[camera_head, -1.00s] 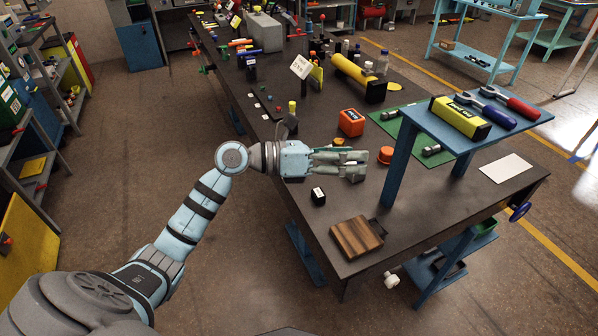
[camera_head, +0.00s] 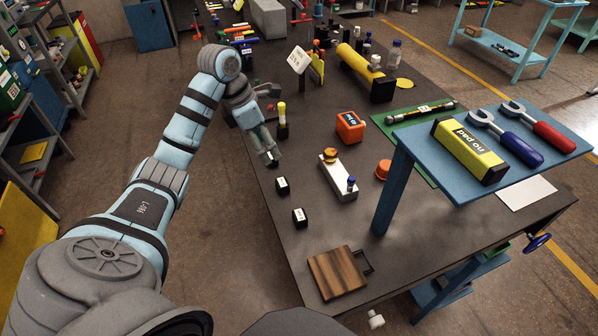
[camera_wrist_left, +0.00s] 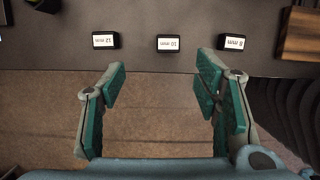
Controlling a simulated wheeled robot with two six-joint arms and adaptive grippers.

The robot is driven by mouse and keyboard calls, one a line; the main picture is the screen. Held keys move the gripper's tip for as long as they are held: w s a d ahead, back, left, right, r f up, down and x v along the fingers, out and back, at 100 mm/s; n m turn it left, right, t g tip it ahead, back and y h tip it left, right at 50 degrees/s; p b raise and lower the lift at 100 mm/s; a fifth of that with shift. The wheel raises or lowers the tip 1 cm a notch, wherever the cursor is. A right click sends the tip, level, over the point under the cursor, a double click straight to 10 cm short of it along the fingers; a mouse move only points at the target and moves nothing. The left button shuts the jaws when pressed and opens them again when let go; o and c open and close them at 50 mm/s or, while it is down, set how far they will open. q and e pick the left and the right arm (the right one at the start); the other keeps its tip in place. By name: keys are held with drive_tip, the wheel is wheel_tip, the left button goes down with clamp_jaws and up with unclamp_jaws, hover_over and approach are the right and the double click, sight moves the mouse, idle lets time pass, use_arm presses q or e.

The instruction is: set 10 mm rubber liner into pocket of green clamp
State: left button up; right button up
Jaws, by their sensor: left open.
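Three small black blocks with white labels stand along the table's near-left edge. In the left wrist view the labels are upside down: 12 mm (camera_wrist_left: 105,40), 10 mm (camera_wrist_left: 170,43) and 8 mm (camera_wrist_left: 232,44). The 10 mm block also shows in the head view (camera_head: 282,186), between the 8 mm block (camera_head: 300,217) and one partly hidden by my gripper. My left gripper (camera_wrist_left: 162,72) is open and empty, its green-padded fingers apart and pointing toward the blocks. In the head view it hangs over the table's left edge (camera_head: 262,140). I cannot clearly make out a liner or green clamp.
The raised blue shelf (camera_head: 515,190) holds a yellow box (camera_head: 468,150) and wrenches. A wooden block (camera_head: 337,272) lies at the front.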

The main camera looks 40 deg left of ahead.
use_arm(q)
drive_tip(key=b, duration=0.4)
approach(281, 183)
drive_tip(key=b+x, duration=0.3)
drive_tip(key=x, duration=0.6)
drive_tip(key=shift+w+f, duration=0.2)
drive_tip(key=shift+f, duration=0.1)
drive_tip(key=shift+s+r, duration=0.1)
drive_tip(key=shift+s, duration=0.05)
use_arm(e)
wheel_tip(281, 183, down, 8)
drive_tip(key=s, duration=0.1)
drive_tip(key=shift+a+r, duration=0.15)
use_arm(q)
drive_tip(key=shift+c, duration=1.2)
drive_tip(key=c, duration=0.9)
use_arm(e)
drive_tip(key=shift+s, duration=0.25)
